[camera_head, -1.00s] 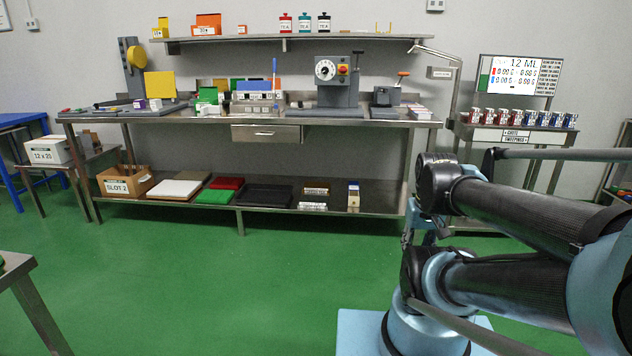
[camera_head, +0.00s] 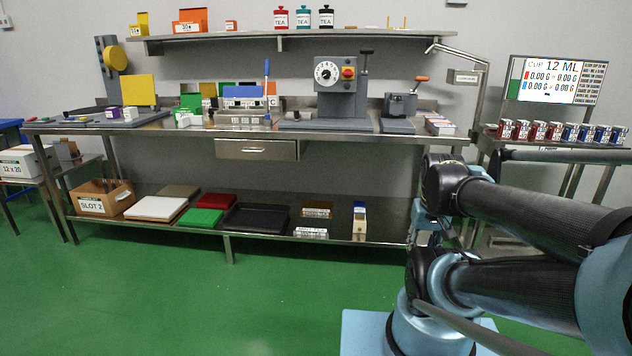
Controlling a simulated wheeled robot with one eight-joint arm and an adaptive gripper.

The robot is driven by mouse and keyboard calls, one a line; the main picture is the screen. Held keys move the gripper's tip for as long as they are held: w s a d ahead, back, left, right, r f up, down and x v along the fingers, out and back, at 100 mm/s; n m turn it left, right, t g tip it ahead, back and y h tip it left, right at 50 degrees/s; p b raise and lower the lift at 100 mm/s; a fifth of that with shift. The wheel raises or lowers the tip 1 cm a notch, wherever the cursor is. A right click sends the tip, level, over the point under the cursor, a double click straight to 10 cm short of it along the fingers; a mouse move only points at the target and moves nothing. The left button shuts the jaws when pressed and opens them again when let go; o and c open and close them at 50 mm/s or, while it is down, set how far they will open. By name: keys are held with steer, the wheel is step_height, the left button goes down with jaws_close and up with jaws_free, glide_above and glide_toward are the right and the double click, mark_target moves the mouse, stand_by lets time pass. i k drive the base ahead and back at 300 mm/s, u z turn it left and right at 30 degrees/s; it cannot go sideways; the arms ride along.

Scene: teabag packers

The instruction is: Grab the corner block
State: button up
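I cannot tell for sure which item is the corner block. Small white and purple blocks (camera_head: 122,113) sit at the left of the steel workbench (camera_head: 350,137), and small white blocks (camera_head: 188,119) stand before a green piece. A small wooden-looking block with a blue top (camera_head: 359,221) stands upright on the bench's lower shelf. My arm fills the right side, in front of the bench. A light blue and dark part at its far end (camera_head: 428,222) is mostly hidden behind my arm links, and its fingers cannot be made out.
The lower shelf holds a SLOT 2 carton (camera_head: 104,198), a white board (camera_head: 157,208), red and green trays and a black tray (camera_head: 257,218). A dial machine (camera_head: 341,88) stands on the bench. Cups (camera_head: 555,132) line a side table. The green floor ahead is clear.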

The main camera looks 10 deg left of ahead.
mark_target(187, 120)
steer(key=i, duration=1.5)
steer(key=u, duration=2.6)
steer(key=i, duration=2)
steer(key=z, duration=0.75)
